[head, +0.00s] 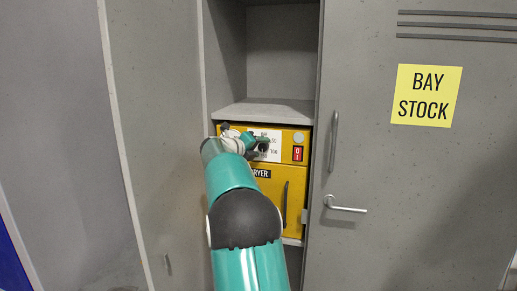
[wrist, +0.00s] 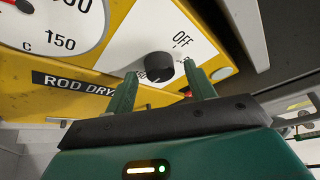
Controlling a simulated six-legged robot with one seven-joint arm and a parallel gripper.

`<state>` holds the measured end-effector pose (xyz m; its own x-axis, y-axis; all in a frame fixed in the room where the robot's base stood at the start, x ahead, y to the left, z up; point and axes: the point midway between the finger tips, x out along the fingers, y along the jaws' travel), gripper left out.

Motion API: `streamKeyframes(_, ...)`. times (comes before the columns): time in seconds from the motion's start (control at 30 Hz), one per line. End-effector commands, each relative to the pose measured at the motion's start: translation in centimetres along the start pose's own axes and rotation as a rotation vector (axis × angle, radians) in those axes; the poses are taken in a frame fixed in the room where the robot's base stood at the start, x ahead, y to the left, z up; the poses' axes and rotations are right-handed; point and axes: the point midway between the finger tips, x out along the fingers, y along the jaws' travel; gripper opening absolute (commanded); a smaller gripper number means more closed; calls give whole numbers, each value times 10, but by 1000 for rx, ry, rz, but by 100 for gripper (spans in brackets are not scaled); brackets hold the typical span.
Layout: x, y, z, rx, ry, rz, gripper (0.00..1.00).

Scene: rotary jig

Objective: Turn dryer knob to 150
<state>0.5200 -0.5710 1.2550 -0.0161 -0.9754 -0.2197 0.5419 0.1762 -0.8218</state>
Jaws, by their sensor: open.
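The yellow rod dryer (head: 265,195) sits in an open locker bay. In the wrist view its black knob (wrist: 157,67) is on a tilted white panel, with OFF printed to the right of it. My gripper (wrist: 161,71) is open, with one green finger at each side of the knob in the picture. I cannot tell whether the fingers touch it. A white gauge face (wrist: 50,25) marked 150 and C is partly in view at the left. In the head view my gripper (head: 256,145) is in front of the panel and covers much of it; the knob's setting is unclear.
A red switch (head: 297,153) is at the dryer's upper right. A dark door handle (head: 285,203) is below. A grey shelf (head: 265,112) is above the dryer. The locker door marked BAY STOCK (head: 425,95) stands to the right, with a protruding lever handle (head: 345,208).

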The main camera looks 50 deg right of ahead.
Motion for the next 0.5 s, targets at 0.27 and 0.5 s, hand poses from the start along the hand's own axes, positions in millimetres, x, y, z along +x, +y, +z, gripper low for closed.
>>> streamKeyframes(0.27, -43, 0, 2, 1, -5, 1, 55)
streamKeyframes(0.5, -97, 0, 1, 1, -4, 1, 55)
